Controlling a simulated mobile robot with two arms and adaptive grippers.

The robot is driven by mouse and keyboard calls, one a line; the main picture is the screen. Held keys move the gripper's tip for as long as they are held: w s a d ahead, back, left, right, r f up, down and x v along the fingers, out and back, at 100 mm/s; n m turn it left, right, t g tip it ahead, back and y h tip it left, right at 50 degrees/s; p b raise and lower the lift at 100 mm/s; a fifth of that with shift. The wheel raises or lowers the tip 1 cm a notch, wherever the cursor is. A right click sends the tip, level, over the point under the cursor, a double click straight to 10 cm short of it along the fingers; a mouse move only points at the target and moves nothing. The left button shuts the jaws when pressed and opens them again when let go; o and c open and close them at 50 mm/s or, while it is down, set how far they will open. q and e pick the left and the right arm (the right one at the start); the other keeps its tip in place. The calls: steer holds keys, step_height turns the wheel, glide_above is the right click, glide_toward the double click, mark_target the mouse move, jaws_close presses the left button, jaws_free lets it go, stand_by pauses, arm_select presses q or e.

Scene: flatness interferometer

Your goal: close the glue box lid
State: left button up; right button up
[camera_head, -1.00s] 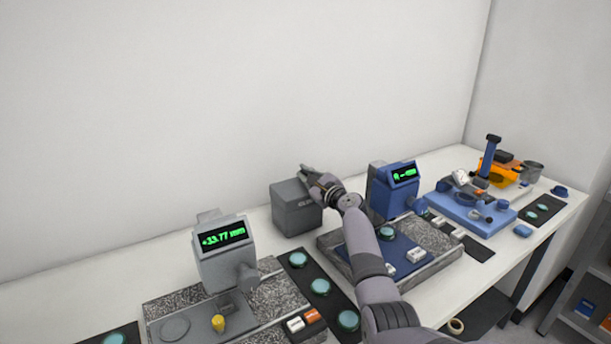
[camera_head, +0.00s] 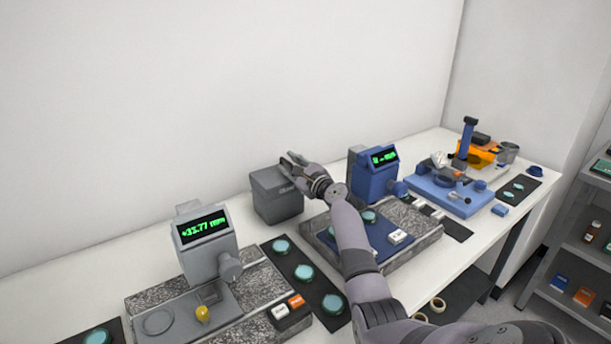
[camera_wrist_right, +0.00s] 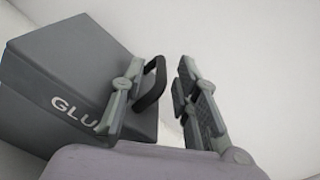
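The glue box (camera_head: 277,203) is a dark grey box against the wall on the bench, with its top looking flat and closed in the head view. In the right wrist view the box (camera_wrist_right: 70,85) fills the left side, with part of its white lettering showing and a black handle (camera_wrist_right: 153,86) sticking out. My right gripper (camera_head: 289,160) is at the box's upper right edge. In the wrist view its fingers (camera_wrist_right: 160,68) are apart, with the handle between them and nothing gripped. Whether the lid is fully down is unclear. My left gripper is out of view.
A grey gauge (camera_head: 207,250) on a granite plate stands left of the box. A blue fixture (camera_head: 452,193) is farther right. Bare white wall is behind the box.

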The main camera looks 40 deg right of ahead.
steer(key=s+a, duration=0.1)
steer(key=s, duration=0.8)
steer(key=shift+s+r, duration=0.1)
